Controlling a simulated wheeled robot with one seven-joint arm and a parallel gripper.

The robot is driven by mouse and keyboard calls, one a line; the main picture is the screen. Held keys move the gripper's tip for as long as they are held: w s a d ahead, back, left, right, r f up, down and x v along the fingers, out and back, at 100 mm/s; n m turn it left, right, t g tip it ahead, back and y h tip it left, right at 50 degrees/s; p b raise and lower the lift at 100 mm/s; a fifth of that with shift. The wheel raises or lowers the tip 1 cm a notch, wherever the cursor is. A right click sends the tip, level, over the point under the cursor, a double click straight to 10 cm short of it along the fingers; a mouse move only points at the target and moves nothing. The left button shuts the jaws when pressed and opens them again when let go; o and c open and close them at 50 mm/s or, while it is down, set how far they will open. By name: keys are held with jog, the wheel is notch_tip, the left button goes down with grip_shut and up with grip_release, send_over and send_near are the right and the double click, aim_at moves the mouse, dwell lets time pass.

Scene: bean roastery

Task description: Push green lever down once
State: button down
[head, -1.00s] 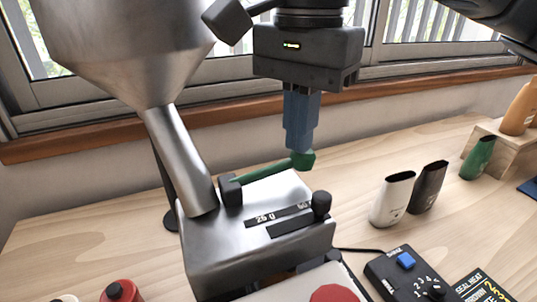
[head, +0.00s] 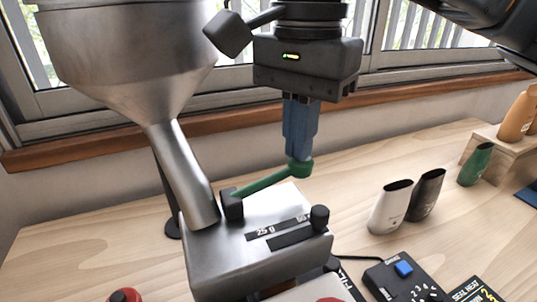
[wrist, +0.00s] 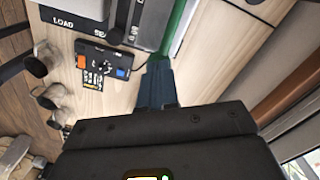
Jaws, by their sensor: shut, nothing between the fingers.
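The green lever (head: 267,182) projects from a black pivot on the left of the metal dispenser (head: 230,262) and slopes slightly up to the right, ending in a round green knob (head: 301,168). My gripper (head: 299,157) points down with its blue fingers shut, and its tips are right at the top of the knob, seemingly touching it. In the wrist view, my gripper (wrist: 157,68) hides the knob end, and part of the green lever (wrist: 175,28) shows beyond the fingertips.
A steel hopper (head: 130,60) with a slanted chute stands left of my gripper. A white pouch (head: 391,207) and a dark pouch (head: 427,194) stand on the table to the right. A dial box (head: 402,280) sits at the front right. A window wall is behind.

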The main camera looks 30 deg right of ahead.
jog(key=shift+r+p, duration=1.95)
jog(key=shift+r, duration=0.15)
jog(key=shift+f, duration=0.1)
